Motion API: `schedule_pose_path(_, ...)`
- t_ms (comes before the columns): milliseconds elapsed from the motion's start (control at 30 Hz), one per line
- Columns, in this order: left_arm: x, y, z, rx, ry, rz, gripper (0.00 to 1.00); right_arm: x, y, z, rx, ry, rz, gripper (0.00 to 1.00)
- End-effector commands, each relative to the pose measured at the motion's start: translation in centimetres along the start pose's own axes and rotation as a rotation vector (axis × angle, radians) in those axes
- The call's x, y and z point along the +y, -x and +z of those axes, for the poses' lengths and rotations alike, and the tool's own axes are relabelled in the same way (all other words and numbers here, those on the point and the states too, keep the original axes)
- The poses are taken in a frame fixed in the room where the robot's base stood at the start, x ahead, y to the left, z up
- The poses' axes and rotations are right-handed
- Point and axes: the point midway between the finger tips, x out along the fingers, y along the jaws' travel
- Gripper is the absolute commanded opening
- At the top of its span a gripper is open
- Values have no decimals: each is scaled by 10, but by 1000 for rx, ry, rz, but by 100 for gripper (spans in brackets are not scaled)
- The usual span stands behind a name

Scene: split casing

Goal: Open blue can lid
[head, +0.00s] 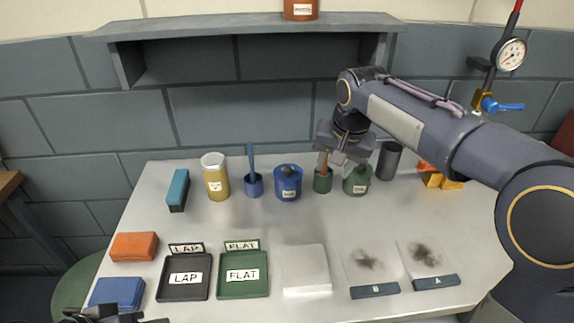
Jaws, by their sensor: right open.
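The blue can (288,190) stands upright in the back row on the table, with a pale label on its front. Its blue lid (287,170) with a dark knob sits on top. My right gripper (338,164) is open, pointing down, to the right of the blue can and apart from it. It is above the small green cup (322,183) and the green can (357,185). An orange-brown handle in the cup shows by a finger; I cannot tell whether they touch. A dark part of my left gripper (98,314) shows at the bottom left edge, mostly cut off.
A blue cup (254,186) with a tall handle and a yellow can (215,180) stand left of the blue can. A dark cylinder (389,160) stands right. LAP (184,292) and FLAT (242,289) trays lie in front. The table middle is clear.

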Motion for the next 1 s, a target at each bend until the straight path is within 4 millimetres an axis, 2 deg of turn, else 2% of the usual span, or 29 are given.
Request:
schedule_pose_path(33,0,-1,0,0,0,0,36,-30,-8,-8,27,11,47,43)
schedule_pose_path(100,0,-1,0,0,0,0,36,-59,-13,-15,66,8,95,43)
schedule_pose_path(200,-1,-1,0,0,0,0,36,-92,-17,-19,119,7,141,43)
schedule_pose_path(300,-1,-1,0,0,0,0,36,-110,-20,-20,153,6,164,43)
schedule_pose_path(467,-1,-2,1,0,0,0,36,-116,-32,-21,167,4,176,43)
schedule_pose_path(800,-1,-2,1,0,0,0,36,-106,-82,-30,165,4,174,43)
schedule_pose_path(1000,-1,-2,1,0,0,0,36,-104,-95,-32,165,5,173,43)
